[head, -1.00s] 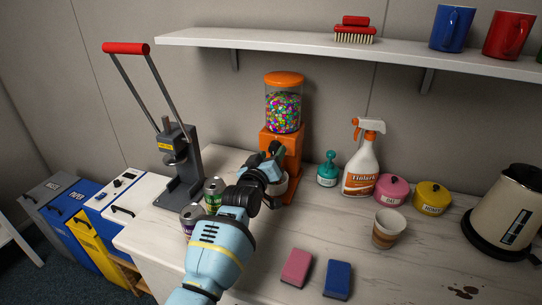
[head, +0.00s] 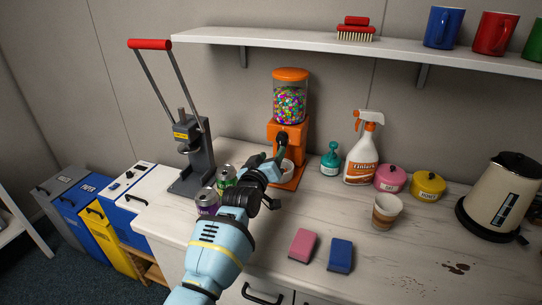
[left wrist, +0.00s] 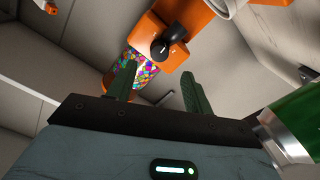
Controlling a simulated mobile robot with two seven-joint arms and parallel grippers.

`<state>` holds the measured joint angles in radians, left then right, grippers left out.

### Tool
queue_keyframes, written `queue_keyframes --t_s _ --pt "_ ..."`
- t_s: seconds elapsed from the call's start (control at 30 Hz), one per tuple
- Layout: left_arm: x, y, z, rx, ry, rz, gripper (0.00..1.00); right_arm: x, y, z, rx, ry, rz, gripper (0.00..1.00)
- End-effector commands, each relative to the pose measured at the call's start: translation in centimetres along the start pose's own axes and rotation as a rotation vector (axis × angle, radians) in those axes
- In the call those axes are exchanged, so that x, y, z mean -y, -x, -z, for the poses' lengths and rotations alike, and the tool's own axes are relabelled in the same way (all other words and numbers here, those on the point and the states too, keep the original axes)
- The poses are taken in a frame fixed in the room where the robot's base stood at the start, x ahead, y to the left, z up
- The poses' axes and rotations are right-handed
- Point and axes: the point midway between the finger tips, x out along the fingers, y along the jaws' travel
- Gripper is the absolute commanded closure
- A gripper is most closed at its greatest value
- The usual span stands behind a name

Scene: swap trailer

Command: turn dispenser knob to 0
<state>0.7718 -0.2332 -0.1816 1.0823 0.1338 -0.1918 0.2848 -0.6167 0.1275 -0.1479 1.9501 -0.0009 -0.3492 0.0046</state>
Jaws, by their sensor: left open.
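The orange candy dispenser (head: 285,129) stands at the back of the counter, its clear jar full of coloured candy. Its black knob (head: 283,140) is on the front, just beyond my left gripper (head: 277,163), whose fingertips are hard to make out in the head view. In the left wrist view the dispenser appears upside down, and the knob (left wrist: 163,47) shows above the fingertips. My left gripper (left wrist: 160,80) is open and empty there, with a gap between it and the knob. I cannot read the knob's setting. My right gripper is not in view.
A white bowl (head: 287,168) sits at the dispenser's base. A green can (head: 226,177) and a purple can (head: 206,202) stand close to my left arm. A lever press (head: 190,150) stands left; a spray bottle (head: 361,155) stands right. A shelf (head: 360,47) runs above.

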Motion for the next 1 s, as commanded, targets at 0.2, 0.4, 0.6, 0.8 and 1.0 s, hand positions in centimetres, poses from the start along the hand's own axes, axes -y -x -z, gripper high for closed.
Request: queue_keyframes --t_s 0.2,0.4,0.6,0.8,1.0 --pt "-0.1 -0.2 0.3 0.007 -0.321 -0.01 0.49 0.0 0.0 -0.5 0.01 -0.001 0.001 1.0" --pt "-0.4 -0.5 0.6 0.016 -0.96 -0.029 0.49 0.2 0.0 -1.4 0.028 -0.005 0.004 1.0" --pt "-0.6 -0.6 0.7 0.014 -1.612 -0.041 0.49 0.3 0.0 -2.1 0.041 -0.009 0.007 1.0" --pt "-0.5 -0.6 0.7 0.008 -2.262 -0.044 0.49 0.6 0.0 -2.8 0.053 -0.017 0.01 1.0" --pt "-0.3 -0.4 0.6 0.002 -2.897 -0.033 0.49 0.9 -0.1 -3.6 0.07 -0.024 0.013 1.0"
